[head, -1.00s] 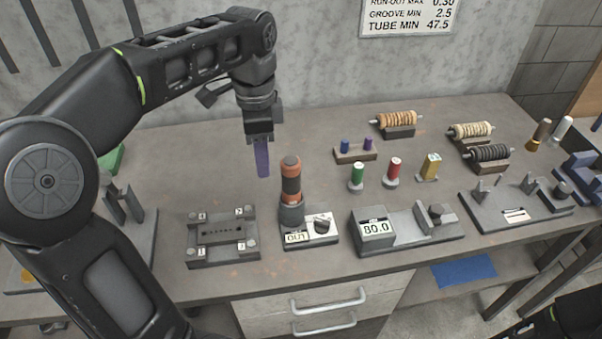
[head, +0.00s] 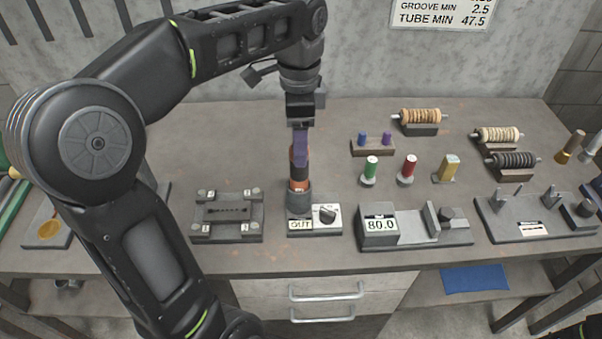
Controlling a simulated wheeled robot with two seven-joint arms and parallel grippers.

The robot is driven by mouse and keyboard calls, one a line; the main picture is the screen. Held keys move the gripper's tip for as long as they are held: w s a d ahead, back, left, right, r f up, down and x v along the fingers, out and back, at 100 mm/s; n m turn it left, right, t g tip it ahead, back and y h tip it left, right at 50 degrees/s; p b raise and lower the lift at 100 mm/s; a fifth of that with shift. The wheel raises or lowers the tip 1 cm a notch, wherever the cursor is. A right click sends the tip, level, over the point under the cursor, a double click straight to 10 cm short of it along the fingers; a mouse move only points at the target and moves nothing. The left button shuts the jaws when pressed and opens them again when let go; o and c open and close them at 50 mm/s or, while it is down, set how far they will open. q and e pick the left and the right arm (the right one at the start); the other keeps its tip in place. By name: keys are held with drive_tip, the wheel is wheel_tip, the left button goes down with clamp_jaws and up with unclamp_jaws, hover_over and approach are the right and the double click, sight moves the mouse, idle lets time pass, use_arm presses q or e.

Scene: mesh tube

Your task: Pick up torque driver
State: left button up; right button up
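The torque driver (head: 298,184), with an orange and black handle, stands upright in a grey round holder (head: 299,201) on a small base with an "OUT" display and a black knob. My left gripper (head: 300,163) points down at the top of the driver, its purple fingers overlapping the upper handle in the head view. The fingers are seen edge-on and hide the driver's top, so I cannot tell whether they touch it or how wide they are. My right gripper is out of view.
To the left is a grey fixture plate (head: 227,219) with numbered corners. To the right stand an "80.0" gauge block (head: 377,229), green (head: 370,170) and red (head: 408,167) pieces, and rollers on stands at the back. My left arm covers the left of the table.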

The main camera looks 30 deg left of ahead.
sight(299, 179)
use_arm(q)
drive_tip(key=shift+w+d+f+b, duration=0.15)
drive_tip(key=shift+f+b, duration=0.1)
drive_tip(key=shift+f, duration=0.3)
drive_tip(key=shift+w+d+f+b, duration=0.1)
drive_tip(key=shift+f+b, duration=0.15)
drive_tip(key=shift+f, duration=0.3)
drive_tip(key=shift+s+a+f, duration=0.15)
drive_tip(key=shift+f, duration=0.1)
drive_tip(key=f, duration=0.1)
drive_tip(key=f+p, duration=0.1)
drive_tip(key=f, duration=0.3)
drive_tip(key=shift+a, duration=0.25)
drive_tip(key=shift+c, duration=0.5)
clamp_jaws()
